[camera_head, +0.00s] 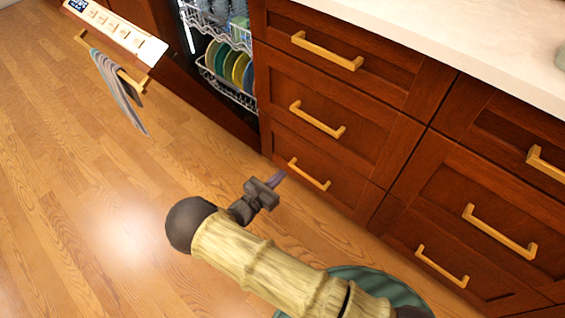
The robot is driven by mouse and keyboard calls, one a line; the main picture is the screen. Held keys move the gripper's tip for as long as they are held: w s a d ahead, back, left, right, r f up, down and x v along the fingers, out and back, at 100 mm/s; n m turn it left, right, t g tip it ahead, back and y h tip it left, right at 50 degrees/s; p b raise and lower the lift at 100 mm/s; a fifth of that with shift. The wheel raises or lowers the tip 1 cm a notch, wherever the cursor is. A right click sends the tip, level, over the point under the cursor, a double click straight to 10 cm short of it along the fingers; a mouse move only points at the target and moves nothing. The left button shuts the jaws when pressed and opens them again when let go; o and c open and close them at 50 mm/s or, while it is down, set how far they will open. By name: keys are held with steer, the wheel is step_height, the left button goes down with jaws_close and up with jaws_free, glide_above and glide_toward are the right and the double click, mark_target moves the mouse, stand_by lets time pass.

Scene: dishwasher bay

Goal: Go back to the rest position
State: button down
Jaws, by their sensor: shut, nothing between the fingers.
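My gripper (274,180) is at the end of my arm in the lower middle of the head view, over the wooden floor. Its fingers are small and dark purple, and they are shut with nothing seen in them.
The dishwasher door (115,35) is open at the upper left, with a striped towel (120,92) on its handle. Dark red wooden drawers (345,75) with gold handles line the right under a pale countertop (450,35). The wooden floor (80,190) at left is clear.

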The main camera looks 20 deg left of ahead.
steer(key=shift+r, duration=0.1)
steer(key=d+r+m+g+h+p, duration=0.1)
steer(key=d+r+m+g, duration=0.5)
steer(key=d, duration=0.4)
steer(key=d+r+m+g+h+p, duration=0.1)
steer(key=d+r+m+g, duration=0.3)
steer(key=d+m+g, duration=0.6)
steer(key=s+d+r+m+t+y+p, duration=0.1)
steer(key=s+d+r+m+y, duration=0.45)
steer(key=r+m, duration=0.3)
steer(key=s+d+r+m+t+y+p, duration=0.1)
steer(key=s+d+r+m+y, duration=0.35)
steer(key=d+r+m, duration=0.35)
step_height(320, 180, up, 39)
steer(key=n+p, duration=0.1)
steer(key=p, duration=3.7)
steer(key=shift+s+a+h, duration=0.3)
steer(key=shift+s+a, duration=0.1)
